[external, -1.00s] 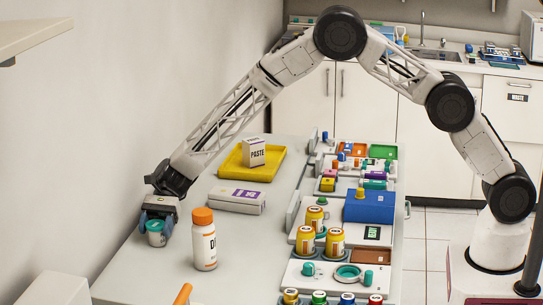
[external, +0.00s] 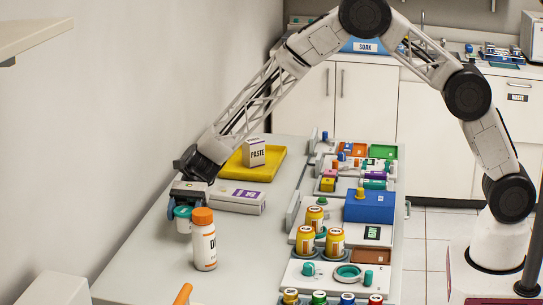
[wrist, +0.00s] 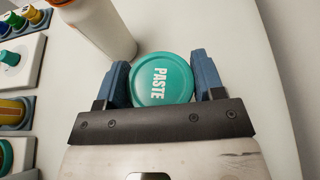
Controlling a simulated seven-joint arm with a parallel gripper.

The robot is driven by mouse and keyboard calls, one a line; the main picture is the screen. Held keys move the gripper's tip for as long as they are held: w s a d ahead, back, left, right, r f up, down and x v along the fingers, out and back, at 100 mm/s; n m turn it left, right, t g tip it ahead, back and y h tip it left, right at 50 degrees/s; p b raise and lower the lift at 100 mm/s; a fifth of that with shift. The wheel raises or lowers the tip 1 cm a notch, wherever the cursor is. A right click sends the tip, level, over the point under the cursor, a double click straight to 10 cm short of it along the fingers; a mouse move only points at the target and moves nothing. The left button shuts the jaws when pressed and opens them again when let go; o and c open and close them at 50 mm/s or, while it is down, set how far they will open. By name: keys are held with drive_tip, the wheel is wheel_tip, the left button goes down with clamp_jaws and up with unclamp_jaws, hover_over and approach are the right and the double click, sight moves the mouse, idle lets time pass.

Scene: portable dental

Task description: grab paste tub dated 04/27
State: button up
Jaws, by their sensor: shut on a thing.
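The paste tub (external: 183,222) is a small round tub with a white body and a teal lid. The tub is upright near the left side of the table. I cannot tell whether its base touches the table.
A white bottle with an orange cap (external: 204,240) stands close by on the right. A white box with a purple label (external: 237,199) lies behind. A yellow tray (external: 232,163) bears an upright PASTE box (external: 254,154). Jars and dental items fill the table's right side.

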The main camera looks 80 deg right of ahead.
drive_tip(key=s+d, duration=0.2)
drive_tip(key=s, duration=0.5)
drive_tip(key=shift+s+r, duration=0.3)
drive_tip(key=shift+r, duration=0.1)
drive_tip(key=shift+d, duration=0.1)
